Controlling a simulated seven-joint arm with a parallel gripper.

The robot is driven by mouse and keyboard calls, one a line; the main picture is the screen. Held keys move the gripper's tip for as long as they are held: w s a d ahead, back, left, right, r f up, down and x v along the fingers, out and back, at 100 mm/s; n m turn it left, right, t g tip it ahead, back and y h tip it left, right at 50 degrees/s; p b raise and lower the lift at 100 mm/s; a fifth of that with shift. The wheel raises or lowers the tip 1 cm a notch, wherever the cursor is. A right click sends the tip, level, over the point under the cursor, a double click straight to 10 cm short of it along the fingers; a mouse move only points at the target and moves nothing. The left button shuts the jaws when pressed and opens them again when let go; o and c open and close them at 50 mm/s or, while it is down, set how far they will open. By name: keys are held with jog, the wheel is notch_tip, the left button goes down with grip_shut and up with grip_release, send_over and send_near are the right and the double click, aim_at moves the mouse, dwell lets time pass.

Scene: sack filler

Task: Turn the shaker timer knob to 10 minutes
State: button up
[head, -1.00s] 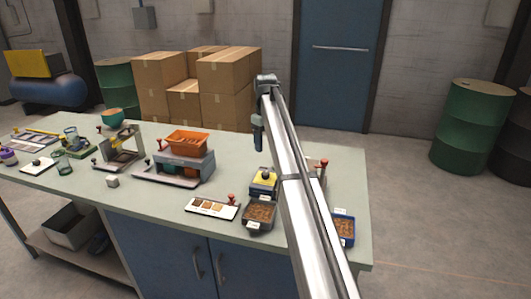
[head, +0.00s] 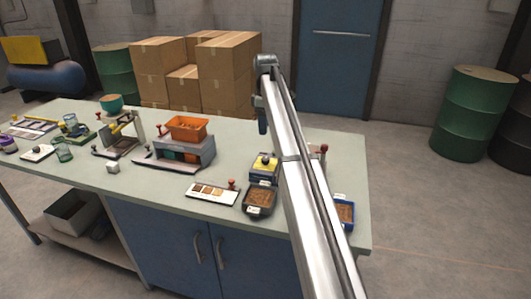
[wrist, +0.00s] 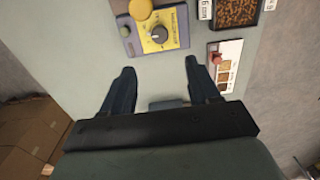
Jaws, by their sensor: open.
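The shaker timer is a blue-grey box with a yellow dial plate (wrist: 176,30) bearing small print, at the top of the wrist view. Its dark round knob (wrist: 158,34) sits on this plate. The marks around the knob are too small to read. A yellow round part (wrist: 140,9) is beside it. In the head view the yellow-topped box (head: 264,167) stands near the front of the bench, just left of my arm. My gripper (wrist: 159,69) is open and empty, its fingertips apart from the knob in the wrist picture. In the head view it (head: 263,128) hangs above the bench.
A white sample card (wrist: 226,66) with a red knob and a dark tray of brown grains (wrist: 236,12) are near the timer. An orange-topped machine (head: 187,128) stands to the left on the bench (head: 120,185). Cardboard boxes (head: 228,75) are stacked behind.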

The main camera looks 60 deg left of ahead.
aim_at(265, 158)
notch_tip(265, 158, down, 14)
jog(key=n, duration=0.7)
jog(key=shift+n, duration=0.4)
jog(key=shift+c, duration=0.2)
jog(key=shift+r, duration=0.1)
jog(key=c, duration=1)
jog(key=shift+m, duration=2.4)
